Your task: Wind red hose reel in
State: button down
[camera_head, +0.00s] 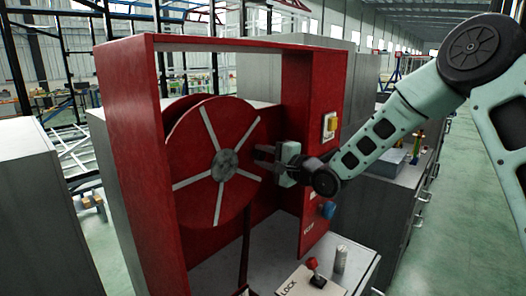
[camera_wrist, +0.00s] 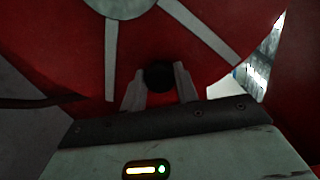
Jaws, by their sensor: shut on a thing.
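The red hose reel (camera_head: 205,165) is a red disc with grey spokes and a grey hub, mounted inside a red open frame (camera_head: 127,120). A dark hose strip (camera_head: 245,240) hangs below it. My gripper (camera_head: 262,160) reaches in from the right at the reel's right rim. In the wrist view, my gripper's two fingers (camera_wrist: 159,85) are closed around a round black knob (camera_wrist: 158,75) on the reel's face (camera_wrist: 75,50). The knob is hidden behind my gripper in the head view.
The frame's right panel carries a yellow switch (camera_head: 330,124) and a blue knob (camera_head: 328,210). Below stand a red-knobbed lever on a plate marked LOCK (camera_head: 300,287) and a grey cylinder (camera_head: 341,259). Grey cabinets (camera_head: 385,215) stand right; open floor lies beyond.

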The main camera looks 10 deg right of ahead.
jog(key=shift+f+m, duration=0.3)
jog(key=shift+f, duration=0.05)
jog(key=c, duration=1.1)
grip_release()
jog(key=shift+o, duration=0.2)
jog(key=b+v, duration=0.4)
jog(key=v, duration=1.3)
jog(key=shift+s+b, duration=0.15)
jog(key=shift+b, duration=0.25)
jog(key=shift+d+r, duration=0.1)
